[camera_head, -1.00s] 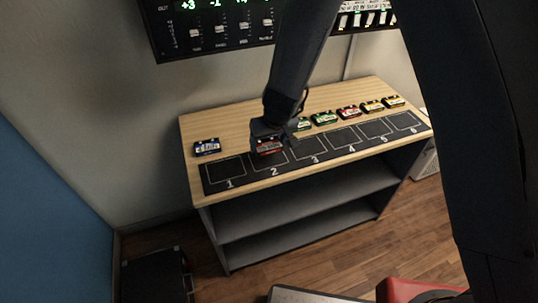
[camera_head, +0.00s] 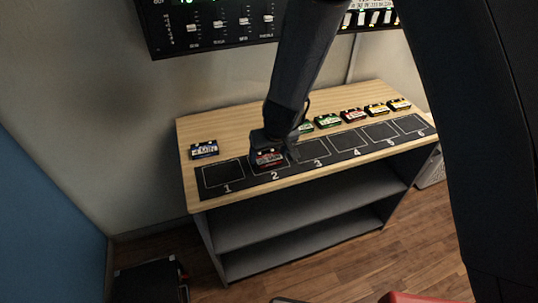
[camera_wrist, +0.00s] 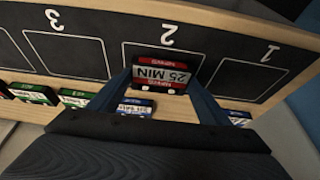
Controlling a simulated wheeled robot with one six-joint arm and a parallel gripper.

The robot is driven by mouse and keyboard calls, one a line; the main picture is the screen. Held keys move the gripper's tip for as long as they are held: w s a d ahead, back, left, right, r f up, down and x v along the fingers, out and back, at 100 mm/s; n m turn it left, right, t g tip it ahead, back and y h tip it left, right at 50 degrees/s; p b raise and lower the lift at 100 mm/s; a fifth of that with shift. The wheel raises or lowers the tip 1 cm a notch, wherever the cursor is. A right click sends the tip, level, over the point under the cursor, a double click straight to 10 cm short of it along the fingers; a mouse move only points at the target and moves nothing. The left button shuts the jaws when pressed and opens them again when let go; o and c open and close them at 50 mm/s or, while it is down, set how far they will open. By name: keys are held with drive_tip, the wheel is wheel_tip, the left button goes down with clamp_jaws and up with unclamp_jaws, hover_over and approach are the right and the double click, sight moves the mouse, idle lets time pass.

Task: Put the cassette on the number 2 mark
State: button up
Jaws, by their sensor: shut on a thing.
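My gripper (camera_head: 270,152) is shut on a red cassette (camera_head: 268,159) with a pale label. In the wrist view the cassette (camera_wrist: 162,74) sits between the two fingers, and its label reads "25 MIN" and "NEWS". It is over the square marked 2 (camera_wrist: 150,47) on the black mat, which also shows in the head view (camera_head: 283,170). The cassette covers much of the square, and part of the outline shows around it. I cannot tell whether it touches the mat.
The black mat (camera_head: 337,157) has numbered squares 1 to 6 along the table's front edge; the others look empty. A blue cassette (camera_head: 204,149) lies behind square 1. Several green, red and yellow cassettes (camera_head: 352,115) lie behind the mat. A mixer panel (camera_head: 215,25) hangs above.

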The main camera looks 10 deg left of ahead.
drive_tip(key=shift+f, duration=0.2)
drive_tip(key=o, duration=1.1)
drive_tip(key=shift+r, duration=0.2)
drive_tip(key=p+v, duration=0.8)
drive_tip(key=v, duration=0.4)
drive_tip(key=s+d+r+m, duration=0.1)
drive_tip(key=d+r, duration=0.3)
drive_tip(key=d, duration=0.3)
drive_tip(key=s+d+r+m, duration=0.1)
drive_tip(key=d+r+m, duration=0.1)
drive_tip(key=d+r, duration=0.35)
drive_tip(key=s+d+r+m, duration=0.1)
drive_tip(key=s+d, duration=0.2)
drive_tip(key=d, duration=0.3)
drive_tip(key=s+d+r+m+g+h, duration=0.1)
drive_tip(key=s+d, duration=0.2)
drive_tip(key=d, duration=0.2)
drive_tip(key=s+d+r+m+h, duration=0.1)
drive_tip(key=s+d, duration=0.3)
drive_tip(key=d, duration=0.2)
drive_tip(key=shift+d+r, duration=0.3)
drive_tip(key=shift+r, duration=0.05)
